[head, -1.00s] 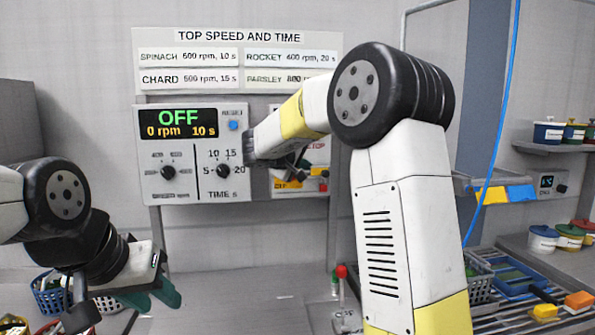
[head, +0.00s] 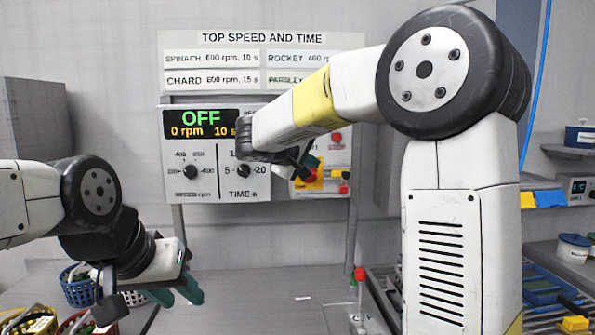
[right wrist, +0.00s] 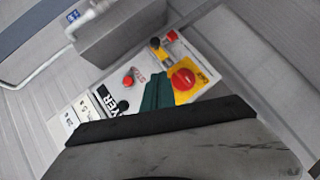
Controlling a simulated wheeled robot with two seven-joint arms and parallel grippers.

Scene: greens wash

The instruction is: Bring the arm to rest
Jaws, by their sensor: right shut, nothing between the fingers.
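My right arm (head: 345,85) comes in from the right, bent at a large black joint, and reaches left across the control panel. Its gripper (head: 308,160) is partly hidden behind the wrist, near the red knob on the yellow plate. In the right wrist view the green fingers (right wrist: 157,92) are shut with nothing between them, beside the red knob (right wrist: 183,79); contact cannot be told. My left gripper (head: 175,290) hangs low at the left, its green fingers apart and empty, above the counter.
The panel display (head: 202,124) reads OFF, 0 rpm, 10 s. A speed and time sign (head: 262,39) is above it. Baskets (head: 78,290) stand at the lower left. A red-topped lever (head: 360,275) stands near my right arm. The middle counter (head: 255,290) is largely clear.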

